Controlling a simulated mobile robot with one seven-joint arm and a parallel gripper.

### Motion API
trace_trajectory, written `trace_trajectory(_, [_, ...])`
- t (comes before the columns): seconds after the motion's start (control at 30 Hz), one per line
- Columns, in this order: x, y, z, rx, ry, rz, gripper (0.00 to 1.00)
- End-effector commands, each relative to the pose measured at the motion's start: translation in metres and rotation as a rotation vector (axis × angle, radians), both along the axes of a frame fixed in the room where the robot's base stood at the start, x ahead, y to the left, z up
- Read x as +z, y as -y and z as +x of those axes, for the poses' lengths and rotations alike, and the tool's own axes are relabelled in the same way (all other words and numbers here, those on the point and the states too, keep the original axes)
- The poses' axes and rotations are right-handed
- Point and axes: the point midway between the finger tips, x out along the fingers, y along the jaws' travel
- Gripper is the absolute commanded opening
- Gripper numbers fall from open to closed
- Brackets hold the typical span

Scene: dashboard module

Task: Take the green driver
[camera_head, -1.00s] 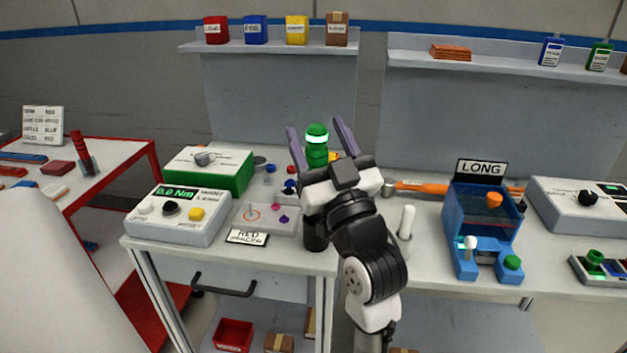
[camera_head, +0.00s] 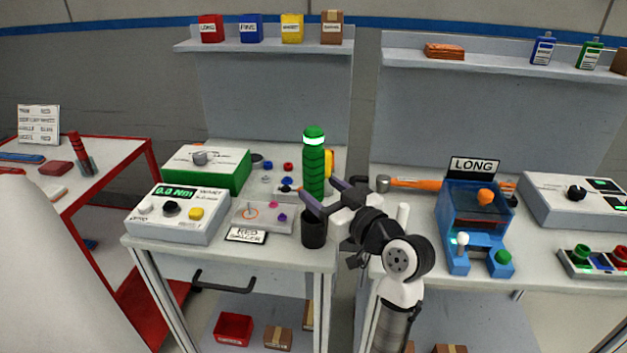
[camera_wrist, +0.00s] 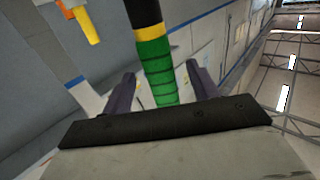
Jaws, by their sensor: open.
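The green driver (camera_head: 314,165) stands upright in a black cup (camera_head: 314,232) near the front right corner of the left bench, with a pale band near its top. My gripper (camera_head: 318,188) is open at the driver's right, its purple fingers reaching toward the driver's lower part. The left finger overlaps the driver in the picture. In the wrist view the green driver (camera_wrist: 154,62), with yellow and black parts, shows between the two spread fingers (camera_wrist: 160,74). I cannot tell how deep it sits between them or whether either finger touches it.
A torque tester (camera_head: 178,212), a green box (camera_head: 207,168) and a small tray (camera_head: 263,217) stand left of the cup. A yellow item (camera_head: 329,163) is just behind the driver. The blue LONG fixture (camera_head: 473,225) and an orange tool (camera_head: 415,184) are on the right bench.

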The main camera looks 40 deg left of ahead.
Motion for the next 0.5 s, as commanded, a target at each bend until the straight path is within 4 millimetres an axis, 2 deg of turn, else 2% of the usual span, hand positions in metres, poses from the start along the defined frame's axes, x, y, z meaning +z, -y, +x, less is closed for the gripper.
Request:
trace_trajectory(0.17, [0.005,-0.013,0.003,0.002,-0.001,0.000,0.60])
trace_trajectory(0.3, [0.012,-0.034,0.008,0.003,-0.002,-0.001,0.60])
trace_trajectory(0.5, [0.008,-0.053,0.014,-0.001,0.000,-0.001,0.60])
